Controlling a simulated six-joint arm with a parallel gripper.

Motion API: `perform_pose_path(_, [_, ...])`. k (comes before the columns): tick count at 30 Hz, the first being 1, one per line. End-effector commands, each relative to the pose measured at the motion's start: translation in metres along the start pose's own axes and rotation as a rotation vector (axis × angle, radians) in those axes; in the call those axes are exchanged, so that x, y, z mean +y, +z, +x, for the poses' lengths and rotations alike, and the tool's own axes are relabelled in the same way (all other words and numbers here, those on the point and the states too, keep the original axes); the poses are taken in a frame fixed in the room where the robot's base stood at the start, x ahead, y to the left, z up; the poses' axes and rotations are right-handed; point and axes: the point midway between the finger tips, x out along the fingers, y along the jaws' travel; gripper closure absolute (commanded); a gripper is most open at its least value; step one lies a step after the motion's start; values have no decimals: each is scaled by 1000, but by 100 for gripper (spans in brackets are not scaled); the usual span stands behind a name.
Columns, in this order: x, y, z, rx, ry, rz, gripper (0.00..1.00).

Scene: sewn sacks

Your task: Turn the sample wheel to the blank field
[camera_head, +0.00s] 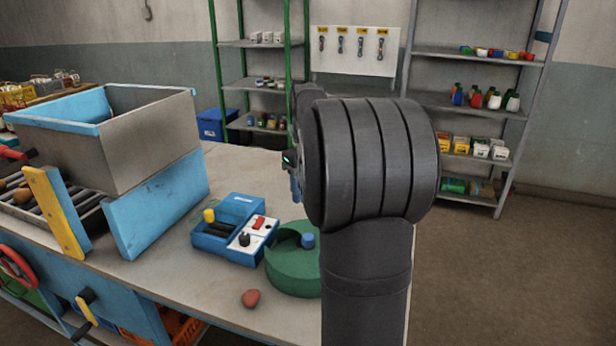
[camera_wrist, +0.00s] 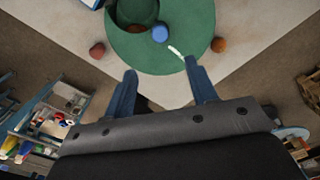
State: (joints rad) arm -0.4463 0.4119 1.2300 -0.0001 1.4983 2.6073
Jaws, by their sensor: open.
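The sample wheel is a green round drum (camera_head: 285,279) on the table, partly hidden behind my arm. A blue knob (camera_head: 308,240) stands on its top, and a darker recess shows at its left. In the wrist view the green disc (camera_wrist: 185,25) lies ahead of my gripper, with the blue knob (camera_wrist: 160,34) near its middle and a short white mark (camera_wrist: 176,50) beside it. My gripper (camera_wrist: 159,66) is open and empty, its blue fingers apart, with the knob beyond the fingertips. I cannot make out a blank field.
A blue control box (camera_head: 228,240) with a yellow knob and red switch stands left of the wheel. A reddish lump (camera_head: 250,298) lies near the table's front edge; a brown one (camera_wrist: 219,44) shows in the wrist view. A grey bin (camera_head: 150,140) and blue panels stand at left.

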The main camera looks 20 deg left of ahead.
Motion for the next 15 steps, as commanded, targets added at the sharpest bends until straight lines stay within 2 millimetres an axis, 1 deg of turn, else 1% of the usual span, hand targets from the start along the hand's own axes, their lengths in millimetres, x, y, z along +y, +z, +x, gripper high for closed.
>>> perform_pose_path(1, [0, 0, -9, -2, -1, 0, 48])
perform_pose_path(3, [0, 1, -18, -2, -1, 0, 48])
perform_pose_path(6, [0, 0, -27, -1, -1, 0, 48])
perform_pose_path(9, [0, 0, -31, -1, -1, 0, 48])
perform_pose_path(15, [0, 0, -31, 0, 0, 0, 48])
